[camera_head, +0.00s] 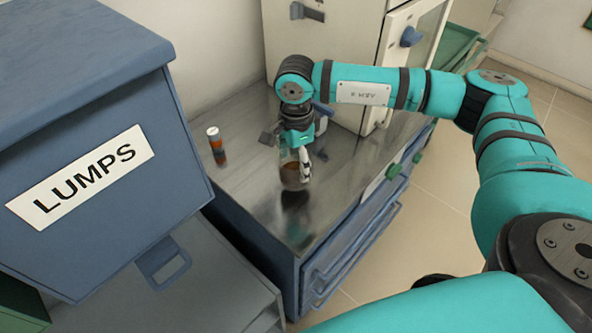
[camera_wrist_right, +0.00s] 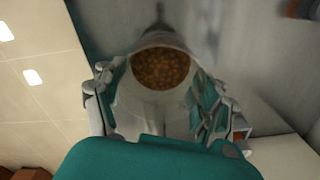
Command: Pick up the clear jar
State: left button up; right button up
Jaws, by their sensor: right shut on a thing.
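The clear jar (camera_head: 291,176) has brown contents and is upright over the metal counter, between the fingers of my right gripper (camera_head: 296,158). In the right wrist view the jar (camera_wrist_right: 160,66) is seen from above, with brown granules inside, and the fingers of my right gripper (camera_wrist_right: 160,95) are on both sides of it. My right gripper is shut on the jar. A dark reflection shows on the counter below it; I cannot tell whether the jar touches the surface. My left gripper is not in view.
A small orange and dark container with a white lid (camera_head: 216,146) stands at the counter's left. A blue bin labelled LUMPS (camera_head: 85,172) fills the left side. A pale cabinet (camera_head: 335,45) stands behind the arm. The metal counter (camera_head: 250,205) is otherwise mostly clear.

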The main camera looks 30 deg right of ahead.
jog(key=s+a+r+b, duration=0.1)
jog(key=s+a+b, duration=0.2)
jog(key=s+a, duration=0.6)
jog(key=s, duration=0.4)
jog(key=shift+a+r, duration=0.15)
jog(key=shift+a, duration=0.1)
jog(key=o, duration=0.4)
jog(key=shift+w, duration=0.1)
jog(key=c, duration=0.3)
